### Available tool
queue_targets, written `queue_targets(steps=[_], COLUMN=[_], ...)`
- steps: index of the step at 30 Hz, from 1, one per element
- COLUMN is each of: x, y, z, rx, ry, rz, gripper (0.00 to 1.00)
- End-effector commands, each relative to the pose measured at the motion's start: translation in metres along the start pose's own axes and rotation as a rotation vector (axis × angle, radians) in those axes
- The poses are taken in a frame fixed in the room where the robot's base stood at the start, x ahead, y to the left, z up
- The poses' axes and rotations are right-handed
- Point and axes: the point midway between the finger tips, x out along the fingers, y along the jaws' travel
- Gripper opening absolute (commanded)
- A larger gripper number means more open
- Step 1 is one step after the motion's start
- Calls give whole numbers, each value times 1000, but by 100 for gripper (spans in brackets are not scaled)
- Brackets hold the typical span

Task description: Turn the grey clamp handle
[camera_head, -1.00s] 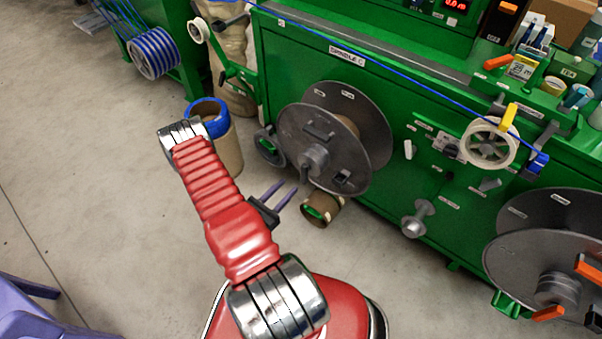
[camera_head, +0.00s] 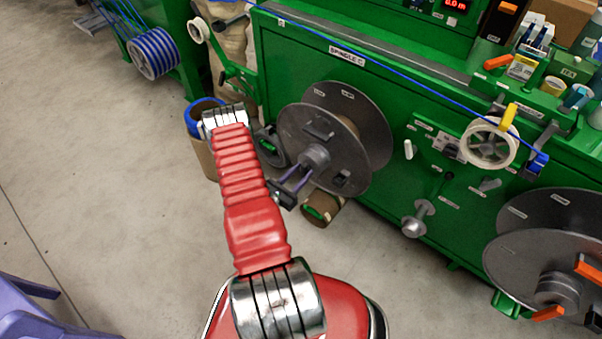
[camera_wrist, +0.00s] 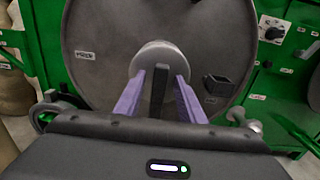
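The grey clamp handle (camera_wrist: 159,88) is a dark upright bar on the round grey hub (camera_wrist: 158,54) of the large grey reel, seen in the wrist view. My gripper (camera_wrist: 160,80) has two purple fingers, one on each side of the bar, with a small gap on both sides. The fingers are open and point at the hub. In the head view my gripper (camera_head: 301,170) reaches the front of the hub (camera_head: 314,157) from the lower left. The handle is hard to make out there, between the fingers.
The reel (camera_head: 300,118) is mounted on the green machine (camera_head: 420,100) under the "SPINDLE C" label. A cardboard tube (camera_head: 321,207) lies on the floor below it. A second reel (camera_head: 525,262) is at the lower right. A purple chair (camera_head: 30,310) stands at the lower left.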

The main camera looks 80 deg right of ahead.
Motion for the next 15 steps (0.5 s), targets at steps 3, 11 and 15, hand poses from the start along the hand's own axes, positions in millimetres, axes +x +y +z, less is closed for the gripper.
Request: queue_targets(steps=[3,11,15], x=[0,0,0], y=[0,0,0], z=[0,0,0], rx=[0,0,0], ry=[0,0,0], rz=[0,0,0], gripper=[36,25,16])
